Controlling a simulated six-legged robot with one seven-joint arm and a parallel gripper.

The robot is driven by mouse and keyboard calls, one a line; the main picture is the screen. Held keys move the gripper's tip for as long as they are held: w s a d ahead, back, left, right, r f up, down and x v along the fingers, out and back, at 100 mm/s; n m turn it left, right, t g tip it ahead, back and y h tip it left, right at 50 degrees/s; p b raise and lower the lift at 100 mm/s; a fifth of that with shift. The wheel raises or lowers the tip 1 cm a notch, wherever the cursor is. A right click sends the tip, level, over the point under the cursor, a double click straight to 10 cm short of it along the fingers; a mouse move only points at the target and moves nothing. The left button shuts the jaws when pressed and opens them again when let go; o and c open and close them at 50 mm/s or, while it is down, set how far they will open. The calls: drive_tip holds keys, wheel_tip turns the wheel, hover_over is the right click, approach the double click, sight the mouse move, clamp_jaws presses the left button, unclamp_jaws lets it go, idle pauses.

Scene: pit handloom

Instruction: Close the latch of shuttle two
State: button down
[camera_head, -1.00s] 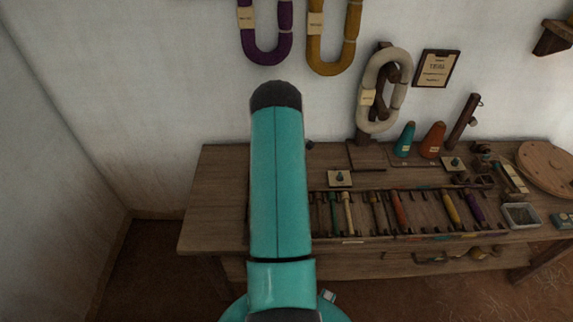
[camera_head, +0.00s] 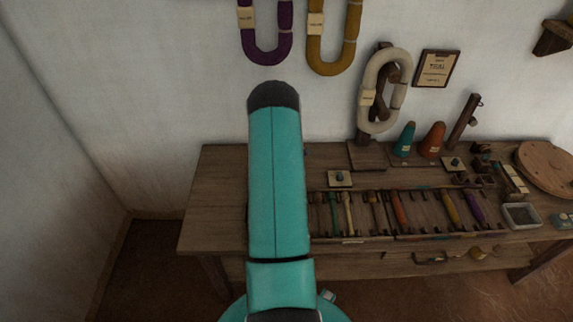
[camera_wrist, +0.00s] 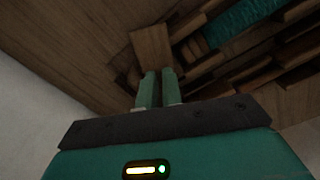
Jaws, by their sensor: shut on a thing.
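In the wrist view, the two green fingers of my gripper (camera_wrist: 159,88) are close together with a small gap. A flat brown wooden piece (camera_wrist: 152,45) lies right at and beyond the fingertips, and my gripper appears shut on its near end. I cannot tell for certain whether this piece is the latch. To its right is a dark wooden body with slots, and a teal wound thread (camera_wrist: 245,20) lies in it, likely a shuttle. In the head view, my own arm hides my gripper and whatever lies behind it.
A wooden workbench (camera_head: 222,200) stands against the wall. A rack on it holds several bobbins, including a red one (camera_head: 398,208) and a yellow one (camera_head: 450,207). A teal cone (camera_head: 404,139) and an orange cone (camera_head: 432,139) stand behind. The bench's left end looks clear.

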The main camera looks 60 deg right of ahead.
drive_tip(key=m, duration=0.6)
drive_tip(key=shift+m, duration=0.3)
drive_tip(key=m, duration=0.6)
drive_tip(key=shift+m, duration=0.4)
drive_tip(key=c, duration=1.8)
unclamp_jaws()
drive_tip(key=shift+r, duration=0.1)
wheel_tip(320, 180, up, 14)
drive_tip(key=shift+f, duration=0.2)
